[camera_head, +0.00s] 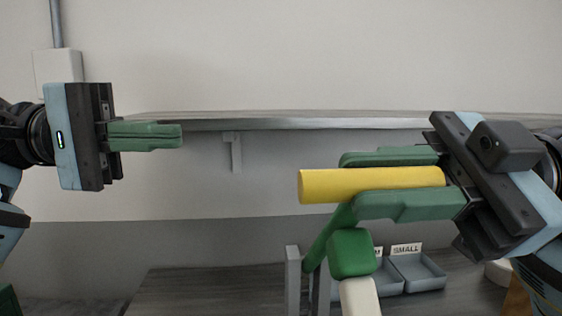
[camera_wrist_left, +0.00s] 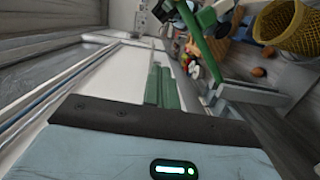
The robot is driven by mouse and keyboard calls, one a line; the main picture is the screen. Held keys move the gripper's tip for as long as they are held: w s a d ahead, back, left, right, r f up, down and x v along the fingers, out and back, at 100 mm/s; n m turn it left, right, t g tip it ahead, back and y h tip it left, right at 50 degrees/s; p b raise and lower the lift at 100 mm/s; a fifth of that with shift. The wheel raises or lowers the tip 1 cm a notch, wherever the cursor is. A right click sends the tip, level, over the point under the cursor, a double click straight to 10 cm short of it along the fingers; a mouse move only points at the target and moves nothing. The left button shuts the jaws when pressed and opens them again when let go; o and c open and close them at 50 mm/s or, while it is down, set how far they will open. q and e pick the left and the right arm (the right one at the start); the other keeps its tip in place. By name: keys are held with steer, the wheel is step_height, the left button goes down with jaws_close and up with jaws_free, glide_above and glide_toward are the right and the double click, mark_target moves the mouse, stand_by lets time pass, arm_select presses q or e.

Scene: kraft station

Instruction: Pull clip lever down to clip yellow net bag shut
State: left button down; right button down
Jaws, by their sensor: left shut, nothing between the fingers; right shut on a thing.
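A yellow cylinder (camera_head: 330,185), apparently the clip lever's handle, lies level between the green fingers of my right gripper (camera_head: 352,182), which is shut on it. A green lever arm (camera_head: 324,240) slants down from near the cylinder toward a grey post; the joint is partly hidden behind the lower finger. My left gripper (camera_head: 180,135) is shut and empty, well left of the lever. Its green fingers show in the left wrist view (camera_wrist_left: 162,87). A yellow mesh item (camera_wrist_left: 290,28), possibly the net bag, is cut off at that view's upper right.
A grey post (camera_head: 293,280) stands below the lever, beside a green block (camera_head: 352,253) with a white part under it. Grey bins (camera_head: 418,272), one labelled SMALL, sit behind. A metal shelf (camera_head: 280,122) spans the wall. The space between my grippers is clear.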

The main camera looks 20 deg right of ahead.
arm_select(q)
steer(key=s+d+f+m+g, duration=0.1)
steer(key=s+d+m, duration=0.1)
steer(key=s+d, duration=0.8)
steer(key=shift+s+d+f+m+y, duration=0.15)
steer(key=shift+s+d+m+y, duration=0.15)
steer(key=shift+y, duration=0.1)
stand_by(0.4)
